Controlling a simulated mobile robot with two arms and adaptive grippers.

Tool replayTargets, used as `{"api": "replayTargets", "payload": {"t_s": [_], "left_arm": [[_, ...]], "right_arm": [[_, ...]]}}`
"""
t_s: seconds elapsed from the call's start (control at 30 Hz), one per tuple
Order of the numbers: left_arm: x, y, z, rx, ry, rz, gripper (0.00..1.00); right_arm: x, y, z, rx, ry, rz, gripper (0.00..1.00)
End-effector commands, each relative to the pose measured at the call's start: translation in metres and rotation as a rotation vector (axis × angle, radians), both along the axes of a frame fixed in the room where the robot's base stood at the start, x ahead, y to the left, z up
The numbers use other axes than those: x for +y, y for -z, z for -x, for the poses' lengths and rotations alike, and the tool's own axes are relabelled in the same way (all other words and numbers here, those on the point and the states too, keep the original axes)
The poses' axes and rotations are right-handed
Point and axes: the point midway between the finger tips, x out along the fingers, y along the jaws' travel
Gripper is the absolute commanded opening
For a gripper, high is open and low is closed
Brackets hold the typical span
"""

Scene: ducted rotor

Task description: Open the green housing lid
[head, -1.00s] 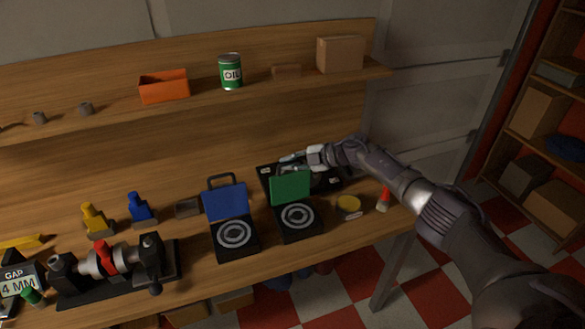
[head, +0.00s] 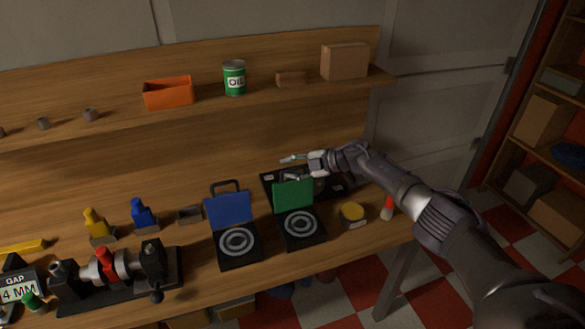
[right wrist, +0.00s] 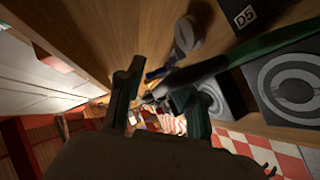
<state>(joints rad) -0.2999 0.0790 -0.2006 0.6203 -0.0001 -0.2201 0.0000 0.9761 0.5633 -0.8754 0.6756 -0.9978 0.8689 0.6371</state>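The green housing lid (head: 294,195) stands raised, roughly upright, at the back of its black housing base (head: 301,228), whose grey ring face is uncovered. In the right wrist view the lid (right wrist: 262,46) shows nearly edge-on beside the base (right wrist: 290,84). The fingers also show apart in the right wrist view (right wrist: 160,98). Whether a finger touches the lid I cannot tell. My left gripper is not in view.
A blue housing with raised lid (head: 228,208) stands just left. The shelf with an oil can (head: 235,80) is above.

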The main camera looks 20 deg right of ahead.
Motion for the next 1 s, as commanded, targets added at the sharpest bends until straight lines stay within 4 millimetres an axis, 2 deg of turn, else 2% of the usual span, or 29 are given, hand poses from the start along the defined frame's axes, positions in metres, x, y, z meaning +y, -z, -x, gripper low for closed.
{"api": "replayTargets", "payload": {"t_s": [0.03, 0.27, 0.43, 0.8, 1.0], "left_arm": [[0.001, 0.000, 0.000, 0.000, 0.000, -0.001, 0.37], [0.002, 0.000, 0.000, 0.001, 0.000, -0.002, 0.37], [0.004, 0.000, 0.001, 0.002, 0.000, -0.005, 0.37], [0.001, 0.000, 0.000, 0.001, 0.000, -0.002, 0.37], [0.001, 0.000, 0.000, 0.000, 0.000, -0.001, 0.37]], "right_arm": [[0.006, 0.001, 0.001, 0.002, -0.009, -0.004, 0.37], [0.005, 0.000, 0.001, 0.002, -0.008, -0.005, 0.37], [-0.002, -0.002, 0.004, 0.000, -0.005, -0.004, 0.37], [-0.056, -0.031, 0.046, 0.003, 0.001, 0.001, 0.37], [-0.076, -0.044, 0.064, 0.004, -0.002, -0.001, 0.37]]}}
